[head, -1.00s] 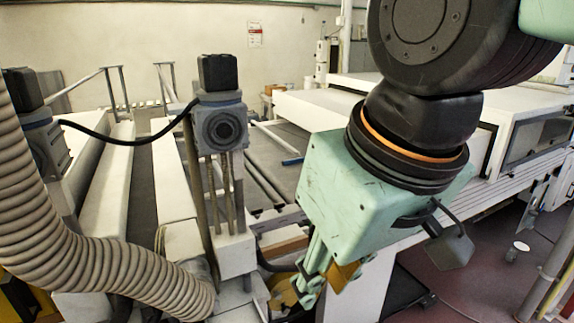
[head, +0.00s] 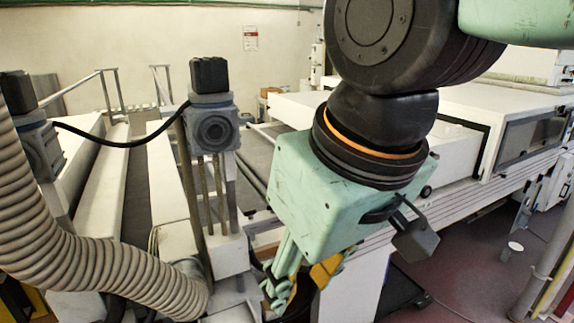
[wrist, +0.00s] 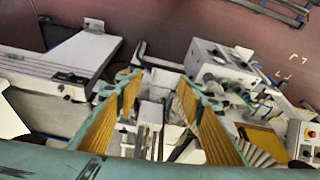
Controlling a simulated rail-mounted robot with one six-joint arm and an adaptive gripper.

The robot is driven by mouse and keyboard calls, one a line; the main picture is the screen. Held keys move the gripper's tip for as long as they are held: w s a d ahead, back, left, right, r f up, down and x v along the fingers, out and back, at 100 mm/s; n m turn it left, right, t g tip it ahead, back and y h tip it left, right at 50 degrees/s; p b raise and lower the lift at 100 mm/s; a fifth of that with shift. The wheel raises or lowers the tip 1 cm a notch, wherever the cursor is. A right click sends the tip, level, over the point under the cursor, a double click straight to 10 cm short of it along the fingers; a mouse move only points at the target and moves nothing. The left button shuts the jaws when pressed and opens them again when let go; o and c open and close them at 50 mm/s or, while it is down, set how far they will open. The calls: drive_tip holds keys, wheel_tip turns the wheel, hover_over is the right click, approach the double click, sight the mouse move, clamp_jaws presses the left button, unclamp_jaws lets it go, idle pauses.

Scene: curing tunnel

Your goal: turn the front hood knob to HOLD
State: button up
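My gripper (head: 298,286) hangs low in the centre of the head view, pointing down and to the left. In the wrist view its two yellow-padded fingers (wrist: 160,82) stand wide apart with nothing held between them. A white hood (head: 470,106) with a dark window is behind and to the right of my wrist. A small dark round part (head: 427,191) shows below the hood's left end, just right of my wrist; I cannot tell whether it is the front hood knob. No HOLD marking is readable. My gripper is apart from the hood.
A ribbed hose (head: 90,262) curves across the lower left. A grey motor unit (head: 214,128) on posts stands left of my gripper. The wrist view shows a control box with a red button (wrist: 309,133) at right.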

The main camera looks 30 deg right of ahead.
drive_tip(key=w+d+f+n+g+h+p, duration=0.1)
drive_tip(key=w+d+n+g+h, duration=0.2)
drive_tip(key=w+d, duration=0.9)
drive_tip(key=w+d+n+g+h+p, duration=0.15)
drive_tip(key=w+d+h, duration=0.35)
drive_tip(key=d, duration=1.3)
drive_tip(key=w+d+f+n+g+h, duration=0.1)
drive_tip(key=w+d+n+g+h, duration=0.15)
drive_tip(key=w+d, duration=1)
drive_tip(key=w+d+f+n+h, duration=0.2)
drive_tip(key=w+d+f, duration=0.2)
drive_tip(key=d, duration=0.5)
drive_tip(key=w+d+f+n+t+h+p, duration=0.1)
drive_tip(key=w+d+f+n+h, duration=0.2)
drive_tip(key=w+d+f, duration=0.2)
drive_tip(key=w+d+f+n+h, duration=0.2)
drive_tip(key=w+d+f, duration=0.3)
drive_tip(key=d+f, duration=0.5)
drive_tip(key=d+n, duration=0.1)
drive_tip(key=d, duration=0.3)
drive_tip(key=shift+w+d, duration=0.15)
drive_tip(key=shift+d, duration=0.05)
drive_tip(key=shift+h, duration=0.25)
drive_tip(key=d, duration=0.7)
drive_tip(key=shift+s+d, duration=0.2)
drive_tip(key=shift+s, duration=0.25)
